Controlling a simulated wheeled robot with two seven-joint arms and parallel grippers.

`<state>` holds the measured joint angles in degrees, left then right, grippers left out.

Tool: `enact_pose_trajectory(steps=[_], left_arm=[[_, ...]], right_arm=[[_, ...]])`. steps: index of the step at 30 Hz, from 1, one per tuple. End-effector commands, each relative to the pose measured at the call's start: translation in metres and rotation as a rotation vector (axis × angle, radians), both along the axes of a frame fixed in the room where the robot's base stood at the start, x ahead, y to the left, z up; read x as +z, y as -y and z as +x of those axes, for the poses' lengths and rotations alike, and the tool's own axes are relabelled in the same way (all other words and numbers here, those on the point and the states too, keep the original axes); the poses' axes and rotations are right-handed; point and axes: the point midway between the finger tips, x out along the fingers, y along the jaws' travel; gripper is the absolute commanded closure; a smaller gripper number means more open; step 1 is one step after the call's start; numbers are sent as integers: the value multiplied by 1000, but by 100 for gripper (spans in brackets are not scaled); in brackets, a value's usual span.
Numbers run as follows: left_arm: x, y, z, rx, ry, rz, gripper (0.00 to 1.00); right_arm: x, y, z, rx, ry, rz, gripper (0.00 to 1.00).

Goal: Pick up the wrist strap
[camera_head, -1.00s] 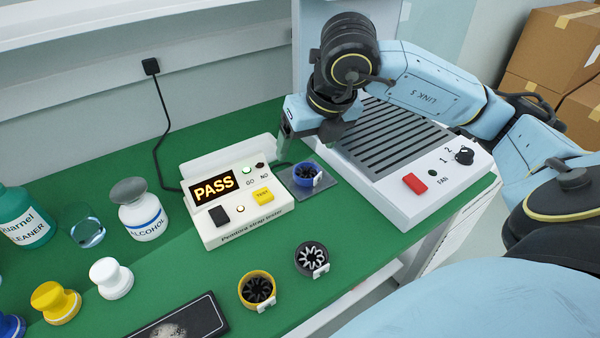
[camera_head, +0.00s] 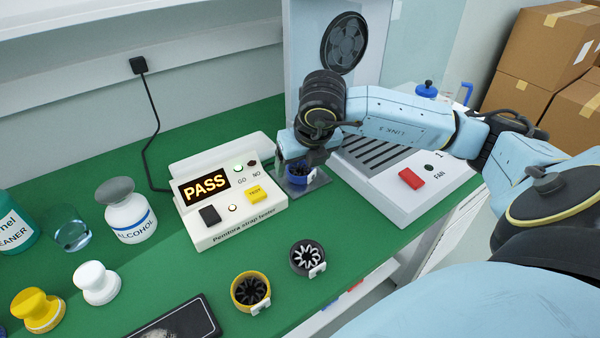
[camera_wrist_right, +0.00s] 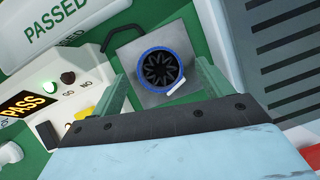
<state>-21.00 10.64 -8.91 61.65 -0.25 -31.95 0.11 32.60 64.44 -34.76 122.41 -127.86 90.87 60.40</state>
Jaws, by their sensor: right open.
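A blue wrist strap (camera_head: 297,176), a ring with dark coiled inside and a white tag, lies on the grey metal plate (camera_head: 318,181) at the right of the strap tester (camera_head: 234,214). My right gripper (camera_head: 306,155) is over this strap and partly hides it. In the right wrist view, the blue strap (camera_wrist_right: 160,68) sits between the two green fingers of the open gripper (camera_wrist_right: 160,84). I cannot tell whether the fingers touch it. A yellow strap (camera_head: 250,291) and a dark grey strap (camera_head: 307,258) lie at the front edge. My left gripper is out of view.
The tester shows PASS and stands close to the left of the plate. A white fan unit (camera_head: 405,190) with a slatted top stands close to the right. An alcohol bottle (camera_head: 129,216) and white (camera_head: 96,284) and yellow (camera_head: 38,309) stoppered pots are at the left.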

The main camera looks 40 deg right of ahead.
Motion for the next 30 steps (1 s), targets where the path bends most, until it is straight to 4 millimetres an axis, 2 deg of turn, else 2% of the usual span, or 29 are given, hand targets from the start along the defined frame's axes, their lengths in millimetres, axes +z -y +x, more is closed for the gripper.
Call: enact_pose_trajectory(steps=[3, 11, 21, 23, 30], left_arm=[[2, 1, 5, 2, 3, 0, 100], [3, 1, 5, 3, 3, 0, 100], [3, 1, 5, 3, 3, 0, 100], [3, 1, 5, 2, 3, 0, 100], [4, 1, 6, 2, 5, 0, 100]], right_arm=[[-12, 1, 4, 1, -1, 2, 21], [-12, 1, 5, 0, -1, 1, 22], [-12, 1, 5, 0, 0, 1, 67], [-12, 1, 5, 0, 0, 1, 73], [-7, 1, 5, 1, 2, 1, 73]])
